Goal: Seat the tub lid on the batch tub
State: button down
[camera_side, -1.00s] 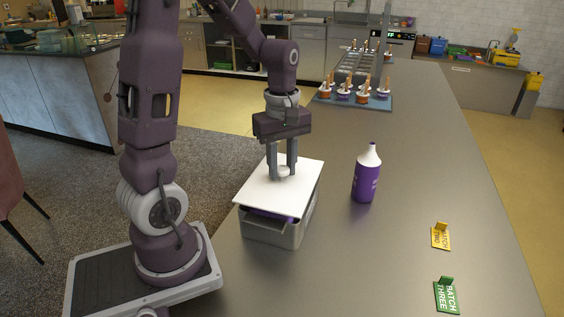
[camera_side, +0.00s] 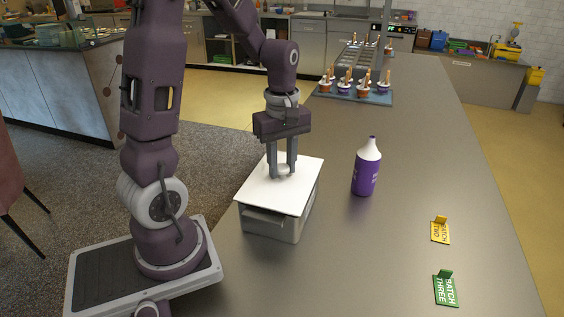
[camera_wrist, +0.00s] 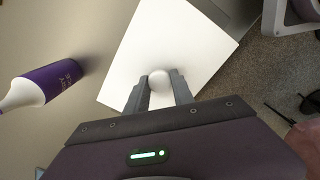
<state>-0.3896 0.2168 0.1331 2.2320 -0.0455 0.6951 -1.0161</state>
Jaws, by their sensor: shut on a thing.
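The tub lid (camera_side: 296,190) is a flat white plate that lies over the top of the batch tub (camera_side: 279,230), a grey box on the counter. The lid hides the tub's inside and most of its rim. A grey ledge shows at the tub's front under the lid's near edge. My gripper (camera_side: 282,175) is over the middle of the lid, shut on its round white knob (camera_wrist: 159,79). In the wrist view the lid (camera_wrist: 165,43) fills the upper middle. I cannot tell whether the lid is fully flush on every side.
A purple bottle (camera_side: 366,170) with a white top stands right of the tub. A yellow tag (camera_side: 440,231) and a green tag (camera_side: 446,289) stand at the counter's right. A blue tray (camera_side: 381,98) with several cups is farther back. The counter between is clear.

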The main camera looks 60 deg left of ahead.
jog(key=shift+f, duration=0.45)
jog(key=c, duration=1.4)
grip_release()
jog(key=o, duration=0.6)
jog(key=shift+c, duration=0.2)
jog(key=shift+r, duration=0.1)
jog(key=shift+r, duration=3.95)
